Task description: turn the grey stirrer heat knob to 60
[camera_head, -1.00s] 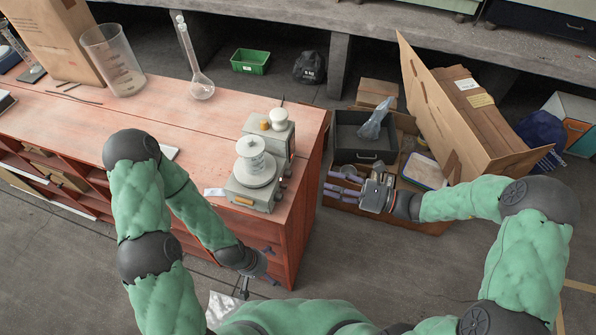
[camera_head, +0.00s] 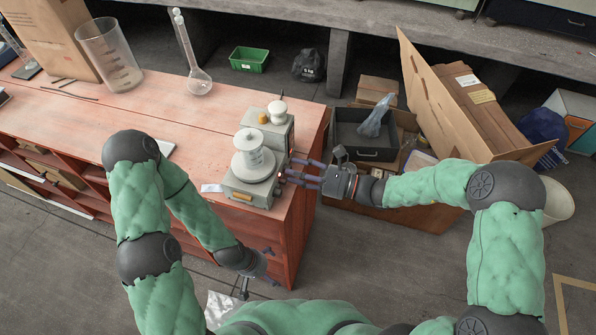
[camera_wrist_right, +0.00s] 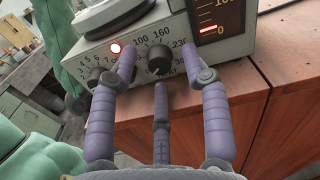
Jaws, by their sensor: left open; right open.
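My left gripper (camera_head: 255,270) is open and empty, low beside the bench front.
A bar display (camera_wrist_right: 215,18) shows red near 0. Another grey unit (camera_head: 275,135) stands behind the stirrer. A flask (camera_head: 199,85) and open boxes (camera_head: 367,140) are farther off.

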